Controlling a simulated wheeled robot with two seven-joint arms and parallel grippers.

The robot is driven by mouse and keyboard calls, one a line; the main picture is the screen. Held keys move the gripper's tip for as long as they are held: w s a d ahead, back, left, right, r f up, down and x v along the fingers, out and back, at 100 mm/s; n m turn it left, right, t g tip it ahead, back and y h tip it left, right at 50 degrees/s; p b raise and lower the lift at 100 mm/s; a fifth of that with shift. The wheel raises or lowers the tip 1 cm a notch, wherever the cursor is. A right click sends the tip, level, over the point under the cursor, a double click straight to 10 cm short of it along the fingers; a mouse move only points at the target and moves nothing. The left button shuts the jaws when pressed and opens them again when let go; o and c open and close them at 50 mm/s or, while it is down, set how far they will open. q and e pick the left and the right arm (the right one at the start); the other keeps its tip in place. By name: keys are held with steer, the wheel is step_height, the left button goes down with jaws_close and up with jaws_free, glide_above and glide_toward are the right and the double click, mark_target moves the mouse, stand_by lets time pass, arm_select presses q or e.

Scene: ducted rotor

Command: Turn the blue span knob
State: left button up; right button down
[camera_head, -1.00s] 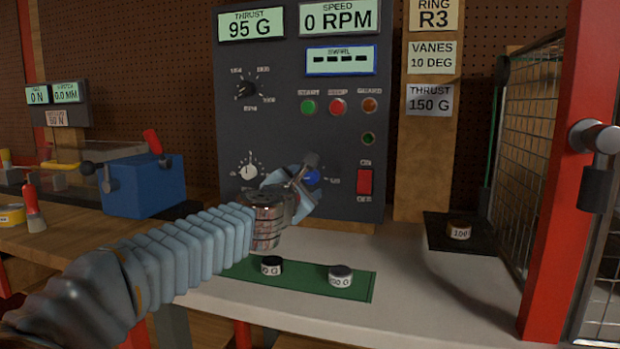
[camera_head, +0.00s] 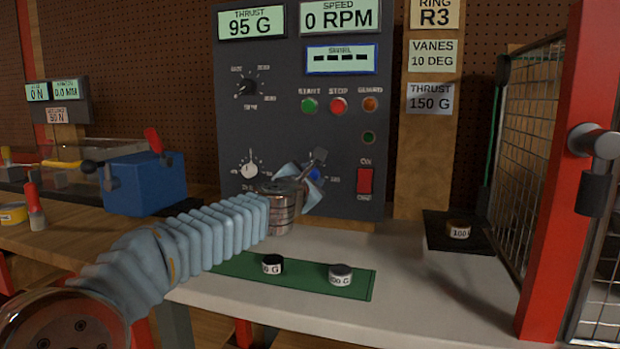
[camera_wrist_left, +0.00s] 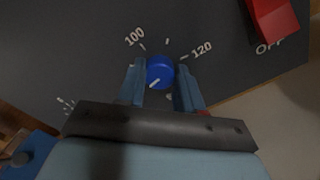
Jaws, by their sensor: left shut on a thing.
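The blue span knob (camera_head: 315,174) is on the lower part of the dark control panel (camera_head: 300,130). In the head view it is partly hidden by my left gripper (camera_head: 312,178). In the left wrist view the knob (camera_wrist_left: 160,71) sits between the two fingers of my left gripper (camera_wrist_left: 161,82), which is shut on it. The knob's white pointer line points down and left. Printed marks 100 and 120 lie to the upper left and right of the knob. My right gripper is not in view.
A red switch (camera_head: 365,181) is just right of the knob, and a white-pointer dial (camera_head: 249,170) is to its left. A green mat (camera_head: 310,283) with two labelled weights lies below. A mesh guard with a red post (camera_head: 552,180) stands at the right.

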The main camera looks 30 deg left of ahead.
arm_select(q)
steer(key=shift+d+r+m+p, duration=0.1)
steer(key=shift+m+p, duration=0.5)
steer(key=shift+m, duration=0.6)
steer(key=shift+c, duration=0.2)
steer(key=shift+m, duration=0.8)
steer(key=o, duration=1)
steer(key=shift+f, duration=0.2)
steer(key=shift+o, duration=0.2)
steer(key=b+v, duration=0.1)
steer(key=v, duration=1.3)
steer(key=shift+w, duration=0.15)
